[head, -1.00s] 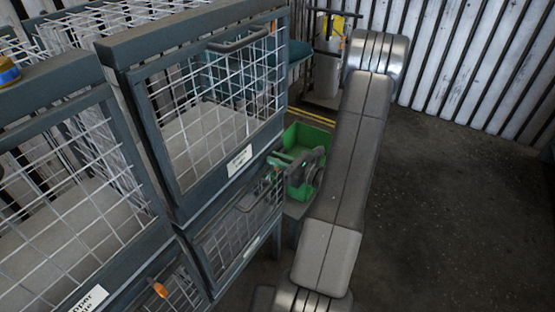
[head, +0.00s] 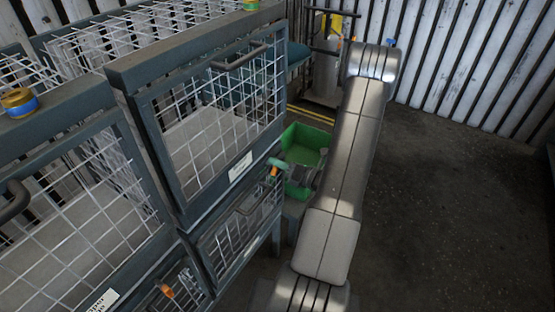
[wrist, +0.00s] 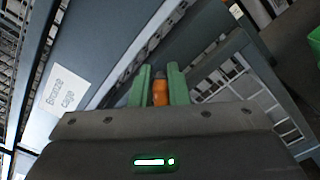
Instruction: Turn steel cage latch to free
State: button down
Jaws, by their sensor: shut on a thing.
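An orange latch handle (wrist: 160,92) stands between the two green fingers of my gripper (wrist: 160,86) in the wrist view. The fingers are shut on it. In the head view the orange latch (head: 275,171) sits at the upper right corner of the lower wire cage (head: 238,235), with my gripper (head: 277,163) at it. Part of my gripper is hard to make out there against a green bin. The label "Bronze cage" (wrist: 67,88) is on the panel beside the latch in the wrist view. I cannot read a steel cage label.
A second orange latch (head: 164,290) is on the cages at lower left. A green bin (head: 304,150) stands behind my gripper. The upper cage door has a dark handle (head: 240,56). A yellow and blue roll (head: 19,102) lies on the left cage top. Floor at right is clear.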

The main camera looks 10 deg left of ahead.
jog(key=m+p, duration=0.1)
jog(key=m, duration=0.1)
jog(key=m+p, duration=0.1)
jog(key=m, duration=0.1)
jog(key=shift+w+f+m, duration=0.15)
jog(key=shift+m, duration=0.25)
jog(key=m, duration=0.1)
jog(key=m+p, duration=0.1)
jog(key=m, duration=0.2)
jog(key=shift+d+f, duration=0.1)
jog(key=shift+f, duration=0.15)
jog(key=shift+f+m, duration=0.1)
jog(key=shift+m, duration=0.2)
jog(key=c, duration=1.4)
grip_release()
jog(key=shift+d+f, duration=0.1)
